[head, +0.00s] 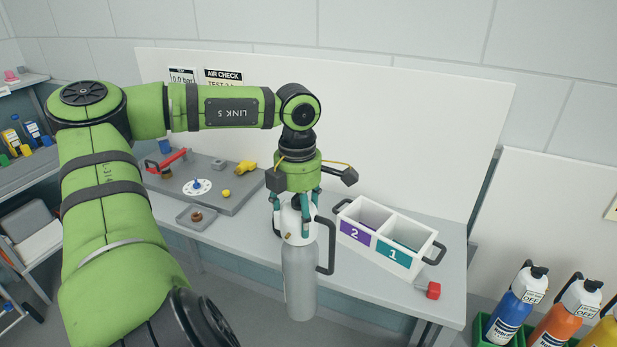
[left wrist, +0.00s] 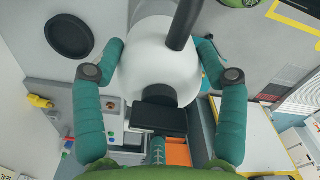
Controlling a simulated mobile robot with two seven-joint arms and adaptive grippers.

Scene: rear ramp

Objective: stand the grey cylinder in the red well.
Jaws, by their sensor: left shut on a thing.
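The grey cylinder (head: 299,280) has a white top and a black side handle. My left gripper (head: 296,225) is shut around its white top and holds it upright, in front of the bench's front edge. In the left wrist view the white top (left wrist: 150,62) fills the space between my teal fingers, and the grey body is mostly hidden beneath it. I cannot make out a red well for certain in either view. My right gripper is not in view.
Blue (head: 512,305) and orange (head: 566,318) cylinders stand in green holders at lower right. A white panel (head: 420,110) stands behind the bench.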

